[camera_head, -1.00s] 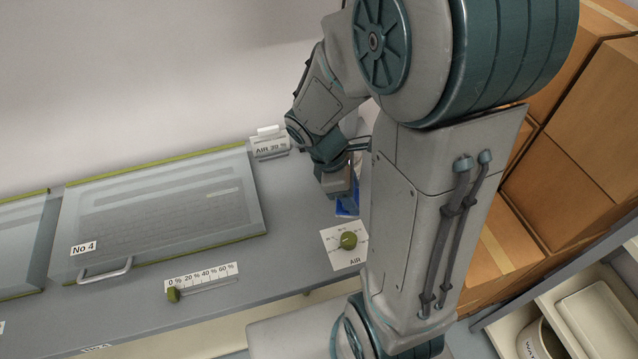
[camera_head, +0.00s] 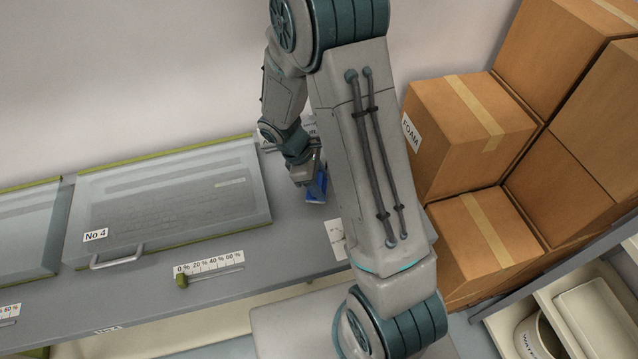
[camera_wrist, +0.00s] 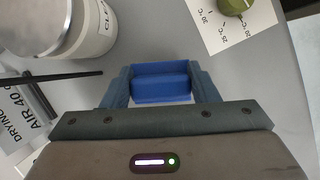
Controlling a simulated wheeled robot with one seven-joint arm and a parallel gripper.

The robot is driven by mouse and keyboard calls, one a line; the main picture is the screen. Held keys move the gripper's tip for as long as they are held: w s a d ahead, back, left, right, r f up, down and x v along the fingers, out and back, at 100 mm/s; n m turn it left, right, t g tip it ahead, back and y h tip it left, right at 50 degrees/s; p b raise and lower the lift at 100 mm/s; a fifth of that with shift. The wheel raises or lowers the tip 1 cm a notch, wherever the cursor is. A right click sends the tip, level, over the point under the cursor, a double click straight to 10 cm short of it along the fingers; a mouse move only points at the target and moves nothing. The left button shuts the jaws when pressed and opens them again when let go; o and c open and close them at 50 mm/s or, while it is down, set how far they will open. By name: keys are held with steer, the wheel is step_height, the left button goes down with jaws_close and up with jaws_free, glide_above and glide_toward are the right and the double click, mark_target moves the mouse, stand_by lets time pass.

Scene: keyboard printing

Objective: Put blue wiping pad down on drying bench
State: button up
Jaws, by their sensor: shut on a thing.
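The blue wiping pad (camera_head: 316,187) is held at my gripper (camera_head: 309,172), low over the grey drying bench (camera_head: 290,235) in the head view. In the wrist view the pad (camera_wrist: 161,82) sits between the two fingers of my gripper (camera_wrist: 161,88), which are shut on its sides. I cannot tell whether the pad touches the bench top. My arm hides part of the bench to the right of the pad.
A clear lidded case marked No 4 (camera_head: 170,195) stands on the bench to the left. A white labelled container (camera_wrist: 75,28) and a green knob (camera_wrist: 233,6) show near the gripper. Cardboard boxes (camera_head: 465,135) stand at right. Some bench surface near the pad is bare.

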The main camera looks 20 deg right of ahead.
steer(key=shift+f, duration=1.1)
steer(key=shift+f, duration=0.2)
steer(key=o, duration=1.3)
steer(key=b+v, duration=0.1)
steer(key=v, duration=1.1)
steer(key=shift+s+d+r+m+t+y, duration=0.75)
steer(key=shift+s+r+m+t, duration=0.2)
steer(key=shift+s+r+m, duration=1.5)
steer(key=shift+s+d+r+m+t+y, duration=0.7)
steer(key=shift+s+r+m+t, duration=0.3)
steer(key=shift+s+r+m, duration=1.4)
steer(key=shift+s+d+r+m+t+y, duration=0.8)
steer(key=shift+s+r+m, duration=1.05)
steer(key=shift+s+r, duration=1.1)
